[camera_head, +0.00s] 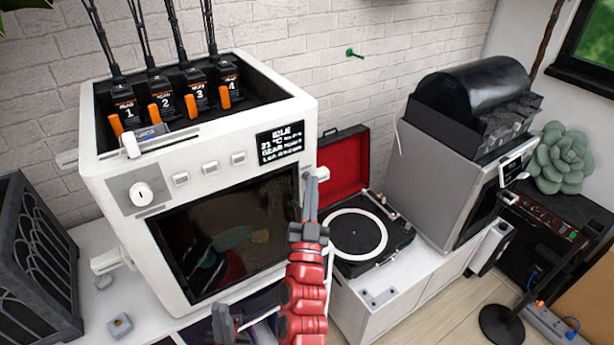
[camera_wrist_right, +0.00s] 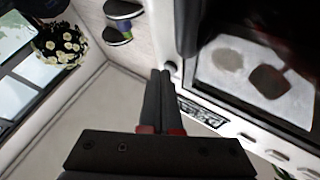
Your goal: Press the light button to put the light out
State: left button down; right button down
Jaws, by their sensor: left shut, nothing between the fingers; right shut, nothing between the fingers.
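The white printer (camera_head: 215,195) stands against the brick wall. Its front panel has a round knob (camera_head: 141,193), a row of small buttons (camera_head: 210,167) and a lit display (camera_head: 280,141). A small round white button (camera_head: 318,173) is at the panel's right end; it also shows in the right wrist view (camera_wrist_right: 172,68). I cannot read a label on it. My right gripper (camera_head: 311,182) is shut and empty, its tips close beside this button; I cannot tell if they touch. My left gripper (camera_head: 225,324) is low at the bottom edge, shut and empty, partly cut off.
A record player (camera_head: 356,232) with a raised red lid stands right of the printer. A grey machine with a black drum (camera_head: 474,88) is further right. Objects inside the printer window (camera_head: 222,236) show dimly. A dark case (camera_head: 35,265) stands at the left.

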jog(key=shift+s+d, duration=0.3)
jog(key=shift+s, duration=0.1)
jog(key=s+d+p, duration=0.2)
jog(key=s+d, duration=0.1)
jog(key=s, duration=0.2)
jog(key=shift+d, duration=0.25)
jog(key=shift+w, duration=0.1)
dwell(0.3)
